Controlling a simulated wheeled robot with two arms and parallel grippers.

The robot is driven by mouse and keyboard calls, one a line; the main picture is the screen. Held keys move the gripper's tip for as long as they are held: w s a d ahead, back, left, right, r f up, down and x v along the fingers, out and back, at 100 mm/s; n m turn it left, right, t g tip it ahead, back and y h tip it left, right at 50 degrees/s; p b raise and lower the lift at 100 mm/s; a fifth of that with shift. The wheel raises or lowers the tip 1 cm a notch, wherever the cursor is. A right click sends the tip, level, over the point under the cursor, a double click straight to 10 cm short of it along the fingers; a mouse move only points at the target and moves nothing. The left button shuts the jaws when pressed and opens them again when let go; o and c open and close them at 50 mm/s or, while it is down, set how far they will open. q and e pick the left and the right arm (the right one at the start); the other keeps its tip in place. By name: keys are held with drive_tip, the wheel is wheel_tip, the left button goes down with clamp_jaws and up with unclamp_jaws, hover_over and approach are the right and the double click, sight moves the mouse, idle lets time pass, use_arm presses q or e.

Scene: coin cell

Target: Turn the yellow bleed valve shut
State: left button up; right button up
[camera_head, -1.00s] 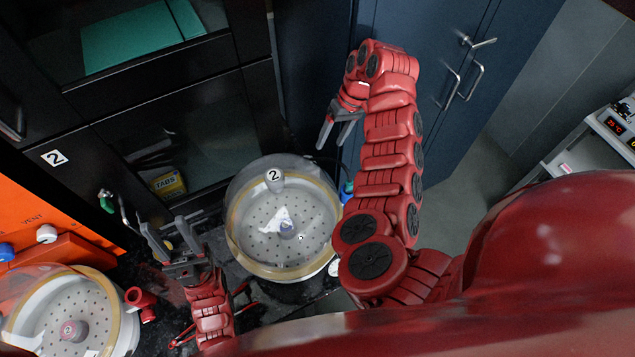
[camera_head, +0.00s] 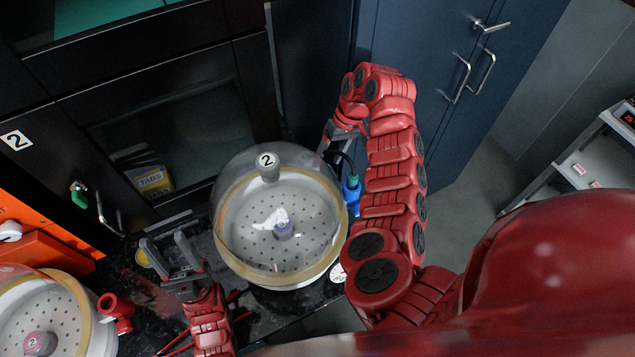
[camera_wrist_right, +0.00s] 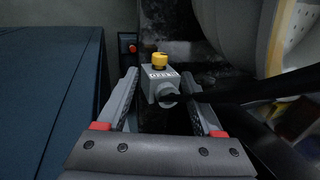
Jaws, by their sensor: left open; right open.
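The yellow bleed valve knob (camera_wrist_right: 160,58) sits on top of a small grey block (camera_wrist_right: 160,85) with a printed label in the right wrist view. The block stands in front of my right gripper (camera_wrist_right: 160,80), whose two open fingers reach out on either side of it. I cannot tell whether the fingers touch it. In the head view my right gripper (camera_head: 328,140) is beyond the dome marked 2, and the valve cannot be made out there. My left gripper (camera_head: 166,246) is open and empty above the dark bench, left of that dome.
The clear dome (camera_head: 230,220) marked 2 stands between my grippers. A blue fitting (camera_head: 352,190) with a dark cable is beside my right arm. Another dome (camera_head: 70,300) and a red fitting (camera_head: 116,305) are at lower left. Blue cabinet doors (camera_head: 430,110) stand behind.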

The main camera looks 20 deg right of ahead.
drive_tip(key=p+x, duration=0.2)
drive_tip(key=x, duration=0.6)
drive_tip(key=shift+a+f+p, duration=0.2)
drive_tip(key=shift+f+p, duration=0.1)
drive_tip(key=shift+p, duration=0.05)
drive_tip(key=shift+a+f, duration=0.1)
drive_tip(key=shift+f, duration=0.35)
clamp_jaws()
